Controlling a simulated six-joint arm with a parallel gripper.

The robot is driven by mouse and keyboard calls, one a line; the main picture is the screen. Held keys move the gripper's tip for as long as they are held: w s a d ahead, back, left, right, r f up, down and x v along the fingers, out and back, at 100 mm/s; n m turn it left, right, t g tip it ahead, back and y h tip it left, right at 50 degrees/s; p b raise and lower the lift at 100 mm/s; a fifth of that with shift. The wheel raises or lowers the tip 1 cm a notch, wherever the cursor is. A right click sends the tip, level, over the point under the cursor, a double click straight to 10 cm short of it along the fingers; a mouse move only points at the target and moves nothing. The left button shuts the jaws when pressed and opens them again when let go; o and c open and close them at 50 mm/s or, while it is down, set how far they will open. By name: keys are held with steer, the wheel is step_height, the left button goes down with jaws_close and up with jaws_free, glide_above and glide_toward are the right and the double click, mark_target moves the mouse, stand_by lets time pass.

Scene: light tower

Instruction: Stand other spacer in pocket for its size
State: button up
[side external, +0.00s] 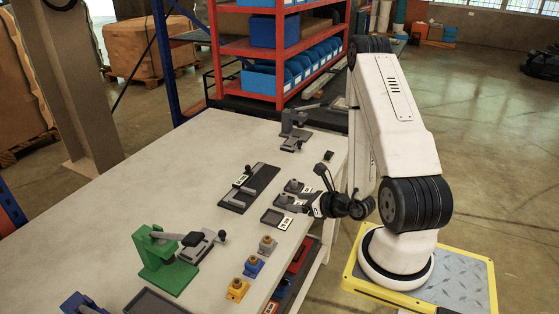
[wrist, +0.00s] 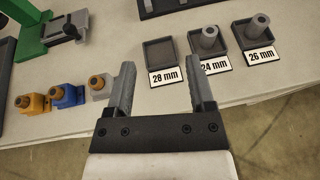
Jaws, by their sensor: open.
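In the wrist view a grey spacer (wrist: 209,37) stands in the 24 mm pocket (wrist: 226,52), and another grey spacer (wrist: 257,27) stands in the 26 mm pocket (wrist: 241,43). Both are hollow cylinders and look upright. The 28 mm pocket (wrist: 160,52) to their left is empty. It also shows in the side view (side external: 272,217), nearest the front of the pocket row. My gripper (wrist: 160,68) is open with nothing between its fingers, on the near side of the pockets. In the side view my gripper (side external: 305,206) is beside the row, partly hiding it.
Orange (side external: 237,289), blue (side external: 253,266) and grey (side external: 267,245) blocks with brass-coloured tops line the near table edge. A green clamp (side external: 165,262) stands left of them. A dark labelled plate (side external: 262,181) lies beyond the pockets; a grey clamp (side external: 292,128) stands at the back.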

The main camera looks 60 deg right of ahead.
steer(key=w+a+r+n+g+y, duration=0.2)
steer(key=a+r+n+g+y, duration=0.15)
steer(key=a+n+y, duration=0.8)
steer(key=s+a+r+n+g, duration=0.2)
steer(key=s+a+n+g, duration=0.3)
steer(key=a+n+g, duration=0.4)
steer(key=w+d+r+n+t+h, duration=0.1)
steer(key=w+d+r+n+h, duration=0.2)
steer(key=n+h, duration=0.7)
steer(key=shift+w+r+n, duration=1.15)
steer(key=shift+w+n, duration=0.1)
steer(key=shift+n, duration=2.4)
steer(key=shift+d+t, duration=0.1)
steer(key=shift+t, duration=0.15)
